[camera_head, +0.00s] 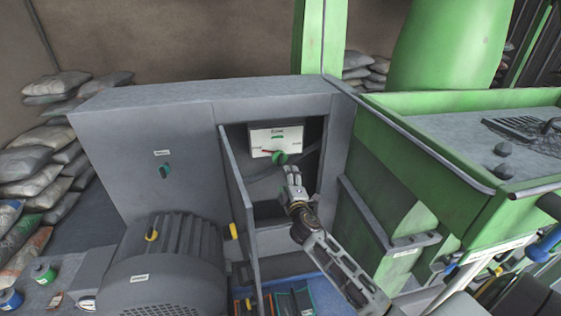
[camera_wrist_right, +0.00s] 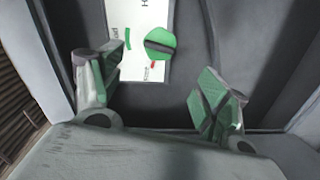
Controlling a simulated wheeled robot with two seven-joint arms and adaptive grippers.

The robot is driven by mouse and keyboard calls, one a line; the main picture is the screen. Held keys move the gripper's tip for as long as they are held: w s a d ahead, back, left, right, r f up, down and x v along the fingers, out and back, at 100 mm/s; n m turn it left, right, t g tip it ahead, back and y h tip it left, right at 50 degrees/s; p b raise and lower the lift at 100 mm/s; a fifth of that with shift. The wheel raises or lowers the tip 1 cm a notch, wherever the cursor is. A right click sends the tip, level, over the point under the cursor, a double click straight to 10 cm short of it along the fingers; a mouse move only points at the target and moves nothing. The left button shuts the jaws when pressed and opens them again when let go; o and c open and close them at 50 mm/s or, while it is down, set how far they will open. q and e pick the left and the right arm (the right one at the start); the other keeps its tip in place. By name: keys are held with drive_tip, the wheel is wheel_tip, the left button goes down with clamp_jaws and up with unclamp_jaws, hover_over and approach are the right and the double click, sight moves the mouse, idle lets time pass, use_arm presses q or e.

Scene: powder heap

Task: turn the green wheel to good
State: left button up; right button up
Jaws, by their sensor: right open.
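The green wheel (camera_head: 280,157) sits on the lower middle of a white panel (camera_head: 262,137) inside the open grey cabinet. In the right wrist view the wheel (camera_wrist_right: 160,42) is a green disc with a dark bar across it, beside small black and red print that is only partly readable. My right gripper (camera_head: 293,172) reaches into the cabinet, just below the wheel. In the wrist view its two fingers (camera_wrist_right: 165,85) are spread apart with nothing between them, and the wheel lies beyond them, apart from both. My left gripper is not in view.
The open grey cabinet door (camera_head: 238,195) stands left of my right arm. A grey motor (camera_head: 170,265) is at the front left. A green hopper (camera_head: 400,150) with a grey rim stands close on the right. Stacked sacks (camera_head: 45,150) lie at the far left.

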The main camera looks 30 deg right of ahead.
sight(281, 161)
drive_tip(key=shift+p+x, duration=0.5)
drive_tip(key=shift+x, duration=6.15)
drive_tip(key=shift+c, duration=0.4)
drive_tip(key=c, duration=0.9)
